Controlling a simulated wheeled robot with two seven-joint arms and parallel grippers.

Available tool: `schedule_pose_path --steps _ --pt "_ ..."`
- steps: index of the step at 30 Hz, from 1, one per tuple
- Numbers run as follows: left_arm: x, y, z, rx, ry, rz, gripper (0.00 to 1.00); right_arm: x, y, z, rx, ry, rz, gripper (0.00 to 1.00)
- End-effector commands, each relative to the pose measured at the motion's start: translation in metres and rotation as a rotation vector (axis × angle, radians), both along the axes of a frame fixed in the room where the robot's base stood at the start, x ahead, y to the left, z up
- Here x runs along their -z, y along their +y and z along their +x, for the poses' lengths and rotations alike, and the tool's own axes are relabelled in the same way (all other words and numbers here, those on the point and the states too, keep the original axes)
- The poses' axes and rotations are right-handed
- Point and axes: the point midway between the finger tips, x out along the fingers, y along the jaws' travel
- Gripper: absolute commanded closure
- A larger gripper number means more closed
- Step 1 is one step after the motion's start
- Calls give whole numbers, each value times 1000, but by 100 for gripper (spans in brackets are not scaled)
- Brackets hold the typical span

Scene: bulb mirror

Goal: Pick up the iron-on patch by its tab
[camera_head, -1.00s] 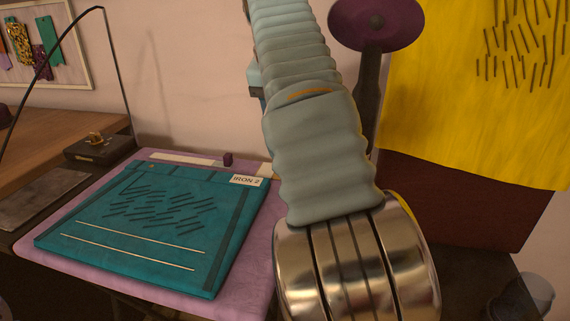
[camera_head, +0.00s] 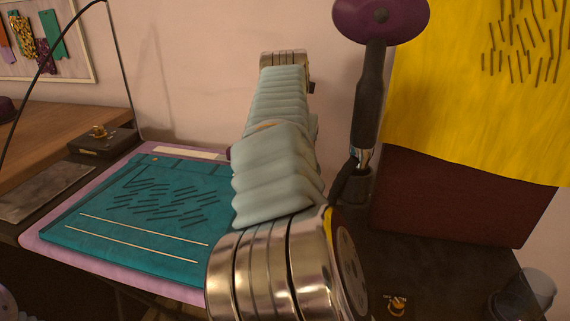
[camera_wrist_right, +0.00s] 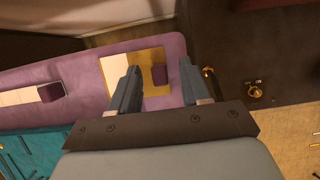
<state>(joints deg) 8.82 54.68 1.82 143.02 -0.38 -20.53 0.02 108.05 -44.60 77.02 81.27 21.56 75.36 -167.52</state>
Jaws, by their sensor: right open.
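In the right wrist view a yellow and cream patch (camera_wrist_right: 116,70) lies flat on the purple pad, with a small dark purple block-like tab (camera_wrist_right: 159,75) standing on it. My right gripper (camera_wrist_right: 158,82) is open and empty. Its two fingers appear on either side of the tab in the picture; I cannot tell their height above it. In the head view my right arm hides the patch and the gripper. A second cream strip (camera_wrist_right: 17,97) with a similar purple block (camera_wrist_right: 51,92) lies to the left. My left gripper is not in view.
The purple pad (camera_head: 40,241) carries a teal board (camera_head: 85,225) with dark strokes. A dark-handled tool with a purple disc (camera_head: 380,17) stands right of my arm. A dark red panel (camera_head: 450,205) and a clear cup (camera_head: 538,285) are farther right. A dark box (camera_head: 103,142) sits left.

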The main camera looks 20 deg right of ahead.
Motion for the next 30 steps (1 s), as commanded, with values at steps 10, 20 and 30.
schedule_pose_path --steps 10,20,30 --pt "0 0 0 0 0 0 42 0 0 0 0 1 1 88" --pt "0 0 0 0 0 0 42 -1 0 0 0 0 1 100" --pt "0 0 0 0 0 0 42 -40 6 -1 -6 -5 1 100"
